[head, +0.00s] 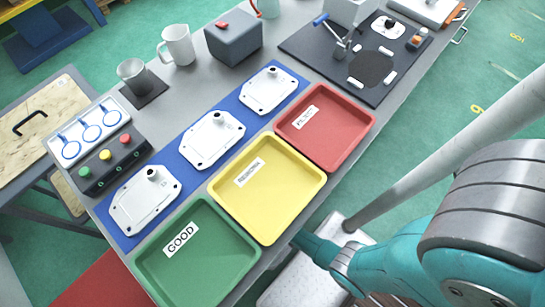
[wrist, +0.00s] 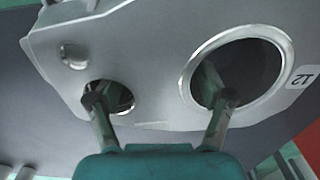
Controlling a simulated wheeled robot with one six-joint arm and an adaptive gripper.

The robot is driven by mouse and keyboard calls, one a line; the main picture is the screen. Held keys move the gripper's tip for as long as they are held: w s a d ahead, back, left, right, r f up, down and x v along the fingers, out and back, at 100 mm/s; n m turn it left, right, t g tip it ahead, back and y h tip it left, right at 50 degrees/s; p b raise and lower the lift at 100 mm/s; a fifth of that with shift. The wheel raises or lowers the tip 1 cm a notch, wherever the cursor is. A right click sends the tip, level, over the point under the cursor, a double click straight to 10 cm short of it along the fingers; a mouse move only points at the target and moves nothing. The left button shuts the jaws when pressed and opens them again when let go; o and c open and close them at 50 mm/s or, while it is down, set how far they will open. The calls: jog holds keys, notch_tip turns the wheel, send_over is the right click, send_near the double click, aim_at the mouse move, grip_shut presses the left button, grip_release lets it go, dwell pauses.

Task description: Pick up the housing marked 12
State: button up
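The housing marked 12 (wrist: 150,50) fills much of the wrist view. It is a pale grey casting with a large round opening at right, a smaller hole at left and a round boss; its label reads 12 at the right edge. My gripper (wrist: 160,97) is open, its fingers spread wide. The left fingertip overlaps the small hole in the picture and the right one the large opening; I cannot tell the gap or any contact. In the head view, white castings lie on a blue mat (head: 187,132), but their numbers are not readable. My fingers cannot be made out there.
A green tray (head: 254,252), a yellow tray (head: 268,240) and a red tray (head: 372,121) line the bench beside the mat. A dark fixture board (head: 305,45) lies at the far end.

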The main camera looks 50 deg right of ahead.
grip_shut()
